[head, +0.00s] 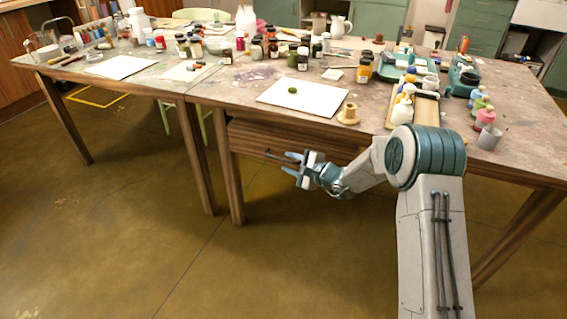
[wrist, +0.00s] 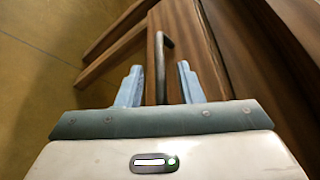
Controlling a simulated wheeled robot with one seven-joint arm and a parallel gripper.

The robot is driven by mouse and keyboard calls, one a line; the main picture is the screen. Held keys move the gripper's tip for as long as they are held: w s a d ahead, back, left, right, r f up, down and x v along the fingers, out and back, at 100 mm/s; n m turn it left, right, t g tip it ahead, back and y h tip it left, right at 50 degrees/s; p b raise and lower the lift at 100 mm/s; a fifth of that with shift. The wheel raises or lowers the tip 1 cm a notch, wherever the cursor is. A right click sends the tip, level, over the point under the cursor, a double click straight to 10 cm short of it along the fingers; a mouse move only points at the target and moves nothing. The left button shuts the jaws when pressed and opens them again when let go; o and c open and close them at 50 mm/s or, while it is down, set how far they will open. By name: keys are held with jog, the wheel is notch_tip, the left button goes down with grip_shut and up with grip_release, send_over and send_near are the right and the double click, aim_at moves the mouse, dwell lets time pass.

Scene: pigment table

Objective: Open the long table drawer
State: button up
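The long table drawer (head: 255,138) is a brown wooden front under the near edge of the paint-stained table (head: 225,103); my arm covers part of it. Its dark bar handle (head: 272,155) shows just beyond my gripper (head: 287,163). In the wrist view the handle (wrist: 160,55) runs between the two blue fingers of my gripper (wrist: 158,82), with a gap on either side. The fingers are open, and I see no contact with the handle. The drawer's wood (wrist: 185,40) is behind the handle. I cannot tell whether the drawer is fully shut.
Table legs (head: 232,180) stand left of my gripper. A white sheet (head: 300,97), a wooden spool (head: 349,114) and a tray of bottles (head: 414,108) are on the table above. Several jars stand farther back. The floor (head: 150,220) in front is clear.

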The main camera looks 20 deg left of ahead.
aim_at(284, 160)
jog(key=shift+x, duration=1.65)
grip_shut()
jog(key=shift+s, duration=0.1)
